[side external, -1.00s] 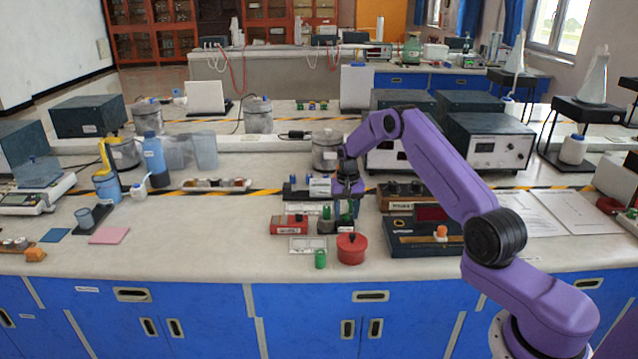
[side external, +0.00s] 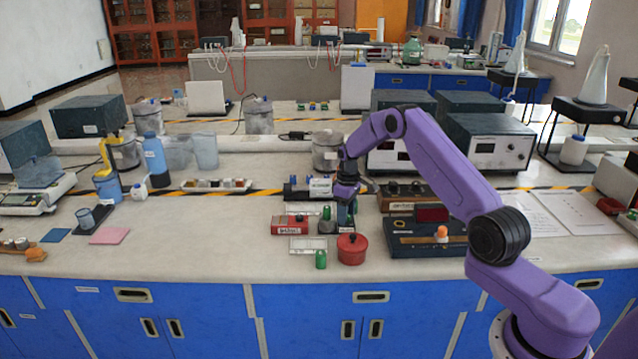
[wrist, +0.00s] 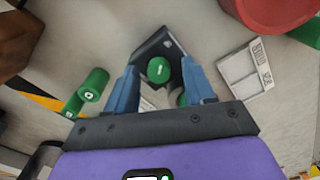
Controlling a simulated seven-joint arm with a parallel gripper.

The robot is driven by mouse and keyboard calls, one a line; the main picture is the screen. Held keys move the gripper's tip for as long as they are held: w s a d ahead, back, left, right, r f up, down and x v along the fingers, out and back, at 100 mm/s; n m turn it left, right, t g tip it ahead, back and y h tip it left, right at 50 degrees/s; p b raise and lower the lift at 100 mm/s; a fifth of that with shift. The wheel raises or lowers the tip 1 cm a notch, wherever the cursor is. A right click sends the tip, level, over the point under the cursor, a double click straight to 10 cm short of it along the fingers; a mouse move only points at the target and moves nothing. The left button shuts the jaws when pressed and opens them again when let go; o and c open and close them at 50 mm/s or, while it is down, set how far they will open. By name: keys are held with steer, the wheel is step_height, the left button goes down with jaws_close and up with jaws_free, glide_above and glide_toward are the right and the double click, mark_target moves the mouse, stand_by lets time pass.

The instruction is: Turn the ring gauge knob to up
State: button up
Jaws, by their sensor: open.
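A small dark block with a round green knob (wrist: 158,69) that bears a short white mark shows in the wrist view; I take it for the ring gauge, though no label confirms this. My gripper (wrist: 159,64) is open, with one blue-grey finger on each side of the knob. I cannot tell whether they touch it. In the side view my gripper (side external: 346,213) points down at the small dark fittings behind the red pot, and its fingers partly hide them.
A red pot (side external: 351,250) stands close in front of my gripper. A green cylinder (side external: 320,260), a white-framed plate (side external: 308,244) and a red box (side external: 289,225) lie to its left. A dark control panel (side external: 425,240) stands to the right. Two green cylinders (wrist: 95,85) (wrist: 72,107) show in the wrist view.

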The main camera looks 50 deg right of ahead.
steer(key=n, duration=1)
steer(key=shift+n, duration=0.3)
step_height(320, 180, up, 18)
steer(key=f, duration=0.1)
steer(key=s+a+r, duration=0.2)
steer(key=s+a, duration=0.2)
steer(key=a, duration=0.7)
steer(key=s+a+r, duration=0.3)
steer(key=s+a, duration=0.2)
steer(key=a, duration=0.5)
steer(key=shift+s+a, duration=0.15)
steer(key=shift+a, duration=0.2)
steer(key=shift+r, duration=0.1)
